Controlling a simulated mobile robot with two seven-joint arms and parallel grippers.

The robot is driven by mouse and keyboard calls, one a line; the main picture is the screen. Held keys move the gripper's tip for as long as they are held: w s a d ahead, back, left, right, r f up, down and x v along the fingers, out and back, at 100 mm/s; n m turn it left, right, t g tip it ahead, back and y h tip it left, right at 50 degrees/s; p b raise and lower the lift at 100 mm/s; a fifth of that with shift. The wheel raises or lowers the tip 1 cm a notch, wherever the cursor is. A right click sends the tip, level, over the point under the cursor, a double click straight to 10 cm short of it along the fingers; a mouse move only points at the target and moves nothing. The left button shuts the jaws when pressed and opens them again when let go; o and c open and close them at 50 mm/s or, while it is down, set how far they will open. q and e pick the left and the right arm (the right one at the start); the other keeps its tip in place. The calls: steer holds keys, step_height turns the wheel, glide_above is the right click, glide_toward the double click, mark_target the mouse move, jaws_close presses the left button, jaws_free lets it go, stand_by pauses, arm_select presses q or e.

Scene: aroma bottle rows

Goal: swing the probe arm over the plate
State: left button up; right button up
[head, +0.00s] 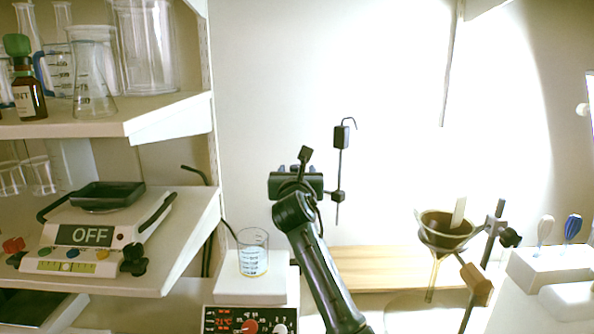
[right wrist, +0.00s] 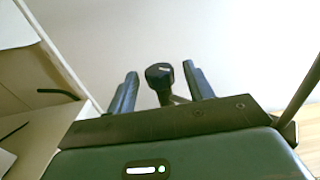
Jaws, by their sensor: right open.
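The plate is a white hotplate (head: 283,290) with a dial panel at the bottom of the head view. A glass beaker (head: 253,258) with a little pale liquid stands on it. The probe (head: 341,136), a black box with a hooked wire and a thin rod, hangs right of the plate, not over it. A dark clamp (head: 337,196) sits beside its rod. My right gripper (head: 296,184) is open, left of the probe. In the right wrist view a black knob (right wrist: 160,74) shows between its two fingers; contact cannot be told. The gripper hides much of the probe arm. My left gripper is out of view.
Shelves at left hold glassware, a brown bottle (head: 27,88) and a balance reading OFF (head: 92,235). At right stand a funnel (head: 447,230) in a clamp stand and a white rack (head: 545,262). A wooden board (head: 375,267) lies behind my arm.

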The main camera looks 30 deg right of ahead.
steer(key=shift+x, duration=1)
steer(key=shift+c, duration=0.4)
jaws_close()
